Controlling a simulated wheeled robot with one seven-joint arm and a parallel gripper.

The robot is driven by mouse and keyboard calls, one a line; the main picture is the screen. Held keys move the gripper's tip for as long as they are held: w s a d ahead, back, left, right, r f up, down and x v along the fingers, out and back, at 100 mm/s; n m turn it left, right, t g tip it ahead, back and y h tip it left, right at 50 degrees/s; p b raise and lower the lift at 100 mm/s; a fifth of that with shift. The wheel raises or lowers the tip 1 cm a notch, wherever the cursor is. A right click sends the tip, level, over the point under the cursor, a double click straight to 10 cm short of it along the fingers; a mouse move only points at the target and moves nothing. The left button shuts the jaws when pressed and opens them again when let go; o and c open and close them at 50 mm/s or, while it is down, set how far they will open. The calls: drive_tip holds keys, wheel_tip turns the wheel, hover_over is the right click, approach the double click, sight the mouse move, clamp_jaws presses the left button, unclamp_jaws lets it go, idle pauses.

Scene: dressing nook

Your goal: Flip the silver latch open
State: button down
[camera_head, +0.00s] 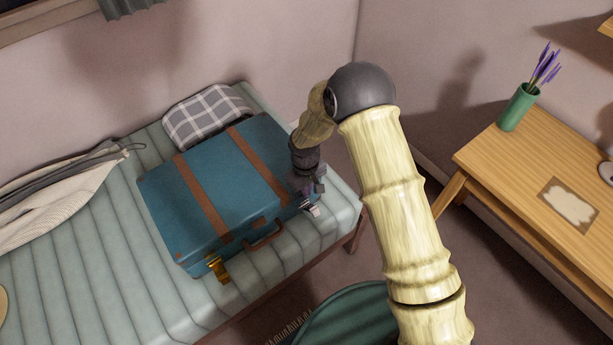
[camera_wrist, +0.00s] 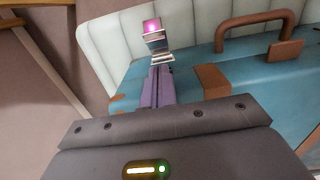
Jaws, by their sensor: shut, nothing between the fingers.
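A blue suitcase (camera_head: 234,183) with brown straps lies closed on the bench. The silver latch (camera_head: 314,210) is at its front right corner, partly hidden by my gripper. In the wrist view the silver latch (camera_wrist: 156,44) is a small metal piece just past my fingertips, with a pink-lit square at its far end. My gripper (camera_head: 313,193) is shut and empty, its fingers (camera_wrist: 160,72) right at the latch. I cannot tell whether they touch it, nor the latch's exact angle. A gold latch (camera_head: 218,268) is at the suitcase's front left.
The suitcase's brown handle (camera_head: 265,235) stands out between the latches. The pale green bench (camera_head: 110,270) carries a plaid pillow (camera_head: 205,115) and a cream bag (camera_head: 50,195). A wooden table (camera_head: 520,165) with a green vase (camera_head: 517,108) stands at right.

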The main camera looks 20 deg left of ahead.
sight(315, 209)
drive_tip(key=d+f, duration=0.1)
drive_tip(key=s+d+f, duration=0.1)
drive_tip(key=shift+s+d+f+p, duration=0.15)
drive_tip(key=shift+s+f+p, duration=0.1)
drive_tip(key=shift+f+p, duration=0.1)
drive_tip(key=shift+s+f, duration=0.1)
drive_tip(key=shift+f, duration=0.15)
drive_tip(key=shift+s+d+f+b, duration=0.35)
drive_tip(key=shift+d+f+b, duration=0.05)
drive_tip(key=shift+d+f, duration=0.15)
drive_tip(key=shift+s+d+f+b, duration=0.35)
drive_tip(key=shift+d+f+b, duration=0.05)
drive_tip(key=shift+d, duration=0.15)
drive_tip(key=shift+r, duration=0.1)
drive_tip(key=shift+w+a+r, duration=0.35)
drive_tip(key=shift+w+a, duration=0.1)
drive_tip(key=shift+a, duration=0.15)
drive_tip(key=shift+p, duration=0.3)
